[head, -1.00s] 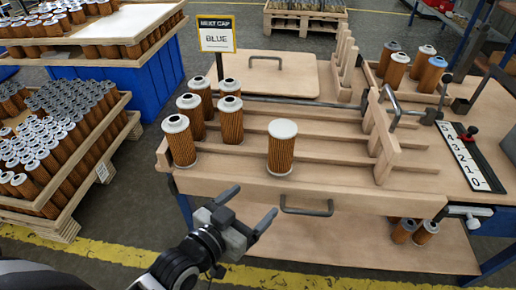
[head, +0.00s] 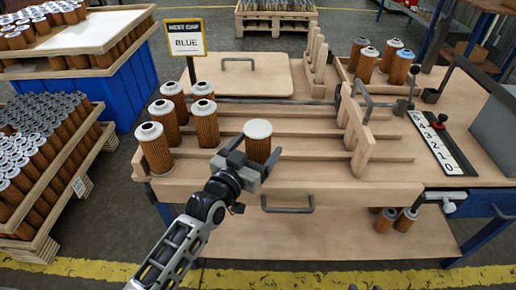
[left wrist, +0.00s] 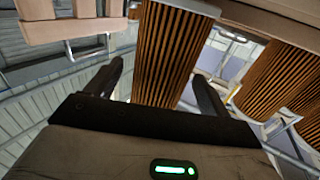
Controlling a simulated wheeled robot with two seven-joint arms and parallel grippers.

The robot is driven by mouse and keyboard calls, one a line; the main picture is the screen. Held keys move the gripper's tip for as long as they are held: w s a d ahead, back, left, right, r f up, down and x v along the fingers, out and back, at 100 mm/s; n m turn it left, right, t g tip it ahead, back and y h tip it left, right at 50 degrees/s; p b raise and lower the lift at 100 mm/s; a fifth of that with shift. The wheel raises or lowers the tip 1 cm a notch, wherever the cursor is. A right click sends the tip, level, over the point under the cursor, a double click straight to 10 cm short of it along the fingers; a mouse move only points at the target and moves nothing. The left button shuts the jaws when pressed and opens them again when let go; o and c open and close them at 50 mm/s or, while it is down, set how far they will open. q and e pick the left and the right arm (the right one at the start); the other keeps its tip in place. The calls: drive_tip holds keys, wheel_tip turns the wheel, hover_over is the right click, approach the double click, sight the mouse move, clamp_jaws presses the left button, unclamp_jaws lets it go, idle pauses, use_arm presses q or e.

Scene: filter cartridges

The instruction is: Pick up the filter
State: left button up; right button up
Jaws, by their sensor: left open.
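A brown pleated filter with a plain white cap (head: 258,146) stands upright near the front edge of the wooden bench. My left gripper (head: 256,156) is open, with one finger on each side of this filter; its lower part is hidden behind the gripper. In the left wrist view the pleated filter (left wrist: 165,55) stands between the two spread fingers (left wrist: 160,75), with a gap showing on the left side. I cannot tell whether the right finger touches it. Several other filters with grey ring tops (head: 155,148) stand to the left on the bench. My right gripper is not in view.
Wooden rails (head: 310,143) run across the bench right of the filter. Filters with grey, white and blue caps (head: 400,66) stand at the back right. A drawer handle (head: 288,209) sticks out at the front.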

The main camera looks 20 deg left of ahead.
sight(261, 127)
use_arm(q)
drive_tip(key=shift+w+d, duration=0.15)
drive_tip(key=shift+w, duration=0.55)
drive_tip(key=shift+w+d, duration=0.15)
drive_tip(key=shift+w, duration=0.55)
drive_tip(key=c, duration=1.1)
drive_tip(key=shift+r, duration=0.45)
wheel_tip(261, 127, up, 3)
drive_tip(key=shift+s+f+p, duration=0.1)
drive_tip(key=shift+p, duration=0.25)
drive_tip(key=s+r, duration=0.3)
drive_tip(key=s, duration=0.1)
drive_tip(key=s+d+r+p, duration=0.1)
drive_tip(key=s+r, duration=0.2)
drive_tip(key=s, duration=0.2)
drive_tip(key=s+r, duration=0.3)
drive_tip(key=s, duration=0.1)
drive_tip(key=shift+s+d+r+p, duration=0.15)
drive_tip(key=shift+s+d+p, duration=0.15)
drive_tip(key=shift+s+p, duration=0.1)
use_arm(e)
drive_tip(key=shift+d+r, duration=0.15)
drive_tip(key=shift+r, duration=0.2)
